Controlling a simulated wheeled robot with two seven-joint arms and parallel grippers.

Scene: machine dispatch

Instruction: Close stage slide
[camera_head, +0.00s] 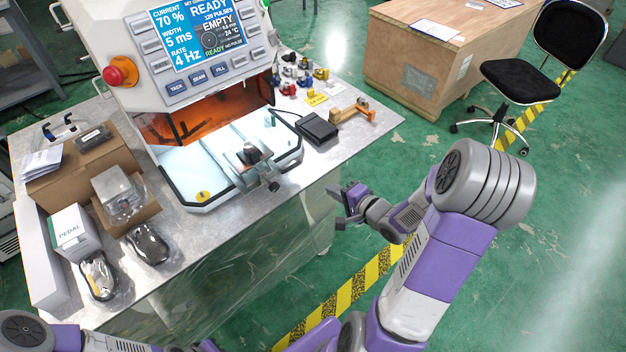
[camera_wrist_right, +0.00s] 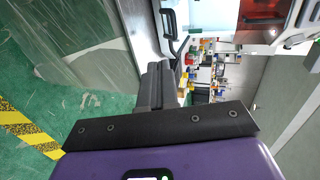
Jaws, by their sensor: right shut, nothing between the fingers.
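The stage slide (camera_head: 222,160) is a pale tray sticking out of the front of the white machine (camera_head: 165,60). A dark fixture with a knob (camera_head: 255,165) stands on its front part. My right gripper (camera_head: 343,206) is in front of the table's edge, to the right of the slide and apart from it. In the right wrist view my right gripper (camera_wrist_right: 157,86) has its dark fingers together with nothing between them. My left gripper is not in view; only parts of my left arm show at the bottom left.
A black foot pedal (camera_head: 317,128), an orange tool (camera_head: 352,110) and several small parts (camera_head: 300,75) lie right of the machine. Boxes (camera_head: 75,232) and bagged items (camera_head: 147,244) fill the table's left side. A wooden crate (camera_head: 440,55) stands behind.

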